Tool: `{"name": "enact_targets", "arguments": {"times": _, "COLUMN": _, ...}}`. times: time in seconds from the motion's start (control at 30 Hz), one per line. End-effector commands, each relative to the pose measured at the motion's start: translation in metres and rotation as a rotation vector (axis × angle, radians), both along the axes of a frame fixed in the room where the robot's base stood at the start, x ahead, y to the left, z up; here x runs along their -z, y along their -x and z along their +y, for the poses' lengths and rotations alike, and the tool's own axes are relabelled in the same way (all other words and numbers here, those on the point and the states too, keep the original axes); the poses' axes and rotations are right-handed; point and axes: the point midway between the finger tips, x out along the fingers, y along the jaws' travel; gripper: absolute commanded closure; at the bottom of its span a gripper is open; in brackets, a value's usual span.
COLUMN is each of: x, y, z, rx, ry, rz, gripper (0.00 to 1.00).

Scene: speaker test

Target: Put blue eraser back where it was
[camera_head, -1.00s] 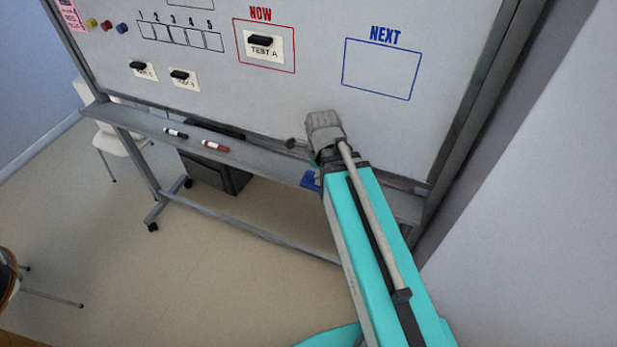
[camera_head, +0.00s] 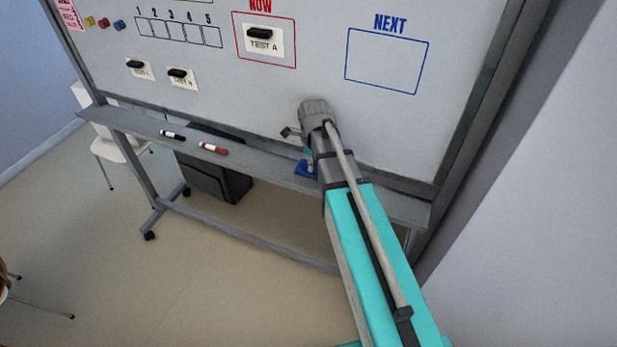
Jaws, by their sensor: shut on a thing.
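The blue eraser (camera_head: 305,169) shows at the whiteboard's ledge, just left of my arm, partly hidden by it. My gripper (camera_head: 309,155) is at the eraser, mostly hidden behind my wrist and arm. It is shut on the eraser. I cannot tell whether the eraser touches the ledge or is a little above it.
The whiteboard ledge (camera_head: 255,165) also bears a black marker (camera_head: 172,135) and a red marker (camera_head: 213,148), left of my gripper. Cards with black clips hang on the whiteboard (camera_head: 240,100), including TEST A (camera_head: 264,45) in the NOW box. The NEXT box (camera_head: 387,62) is empty.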

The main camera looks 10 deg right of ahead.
Motion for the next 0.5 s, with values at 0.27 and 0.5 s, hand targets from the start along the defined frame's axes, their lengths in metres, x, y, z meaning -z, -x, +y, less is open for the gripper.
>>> {"name": "enact_targets", "arguments": {"times": 0.27, "x": 0.023, "y": -0.018, "z": -0.001, "rx": 0.001, "ry": 0.000, "rz": 0.000, "gripper": 1.00}}
{"name": "enact_targets", "arguments": {"times": 0.5, "x": 0.023, "y": -0.019, "z": -0.001, "rx": 0.001, "ry": 0.000, "rz": 0.000, "gripper": 1.00}}
